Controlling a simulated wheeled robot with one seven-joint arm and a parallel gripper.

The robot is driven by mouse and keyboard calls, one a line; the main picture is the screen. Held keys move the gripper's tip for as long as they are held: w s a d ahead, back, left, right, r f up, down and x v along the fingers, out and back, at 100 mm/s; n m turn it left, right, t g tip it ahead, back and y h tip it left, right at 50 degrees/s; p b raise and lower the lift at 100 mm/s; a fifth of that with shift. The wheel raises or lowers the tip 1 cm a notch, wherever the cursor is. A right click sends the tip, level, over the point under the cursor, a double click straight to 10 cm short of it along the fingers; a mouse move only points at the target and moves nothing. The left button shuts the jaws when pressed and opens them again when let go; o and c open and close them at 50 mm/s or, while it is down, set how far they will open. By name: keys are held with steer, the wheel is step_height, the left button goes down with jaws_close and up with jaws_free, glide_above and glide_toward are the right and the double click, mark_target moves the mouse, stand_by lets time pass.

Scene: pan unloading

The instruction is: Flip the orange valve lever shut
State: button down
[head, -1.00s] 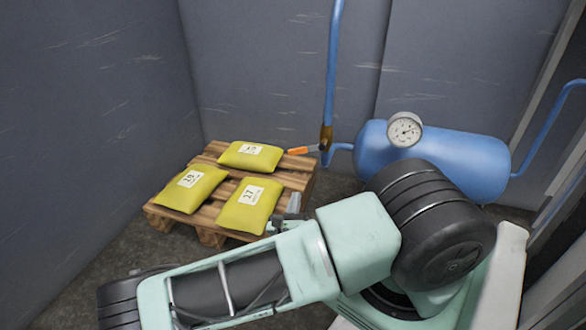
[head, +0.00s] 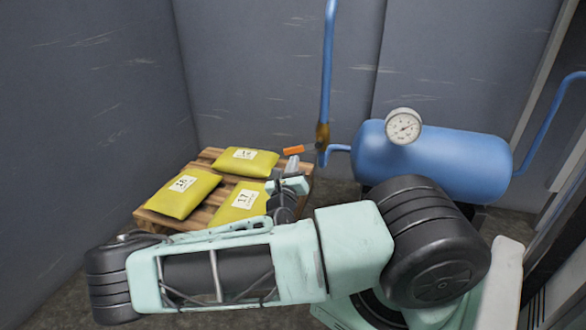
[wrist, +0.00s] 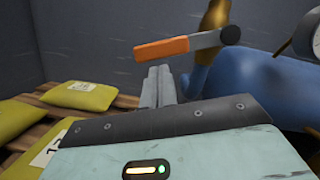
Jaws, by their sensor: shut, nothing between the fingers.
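The orange valve lever (head: 293,150) sticks out to the left from the brass valve (head: 322,136) on the blue vertical pipe, roughly level. In the wrist view the orange lever (wrist: 161,49) runs from its grey arm at a pivot bolt, with the brass valve body (wrist: 214,35) behind. My gripper (head: 291,163) is shut and empty, just below the lever's orange end. In the wrist view the closed fingers (wrist: 159,78) point up toward the lever's underside; I cannot tell whether they touch it.
A blue tank (head: 450,158) with a round gauge (head: 403,126) stands right of the valve. A wooden pallet (head: 205,214) with yellow sacks (head: 182,192) lies to the left. Grey walls (head: 270,60) close in the back and left.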

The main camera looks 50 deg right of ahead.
mark_target(287, 154)
steer(key=shift+r, duration=0.1)
steer(key=r+m+p, duration=0.1)
steer(key=p, duration=0.3)
steer(key=w+m+p, duration=0.1)
steer(key=p, duration=0.4)
steer(key=shift+a+r, duration=0.15)
steer(key=shift+r, duration=0.25)
steer(key=m+p, duration=0.1)
steer(key=p, duration=0.1)
steer(key=r+m+g+p, duration=0.1)
steer(key=shift+w+a+h+p, duration=0.15)
steer(key=shift+w+h+p, duration=0.1)
steer(key=shift+h+p, duration=0.15)
steer(key=shift+w+r+m+g+p, duration=0.1)
steer(key=shift+r+m+g+p, duration=0.1)
steer(key=shift+m+p, duration=0.25)
steer(key=shift+w+r+m+g+p, duration=0.1)
steer(key=shift+m+g+p, duration=0.1)
steer(key=shift+m, duration=0.35)
steer(key=shift+f, duration=0.2)
